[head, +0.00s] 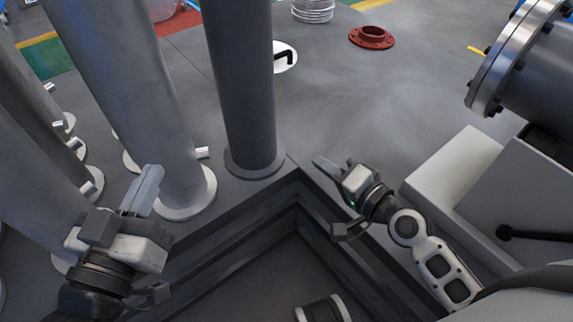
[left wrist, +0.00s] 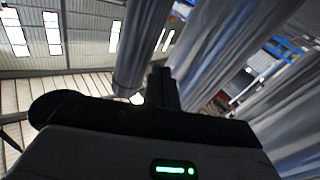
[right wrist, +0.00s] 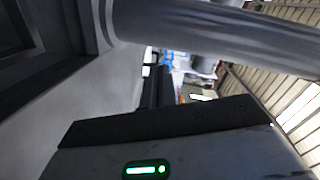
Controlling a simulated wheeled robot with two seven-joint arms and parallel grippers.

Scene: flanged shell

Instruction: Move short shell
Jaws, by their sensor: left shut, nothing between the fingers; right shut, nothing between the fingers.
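Several tall grey cylinders stand upright at the left in the head view; a paler one (head: 125,80) has a round foot flange, and a darker, narrower one (head: 240,80) stands right of it. I cannot tell which piece is the short shell. A flanged metal cylinder (head: 530,60) with bolts around its rim lies on its side at the upper right. My left gripper (head: 149,174) is shut and empty, in front of the pale cylinder and apart from it. My right gripper (head: 328,165) is shut and empty, right of the dark cylinder's foot.
A stepped dark recess (head: 270,265) lies between my arms. A pale block (head: 455,175) with a black lever stands at the right. A red flange (head: 371,37) and a stack of metal rings (head: 313,10) lie farther back. The grey floor (head: 360,95) between is clear.

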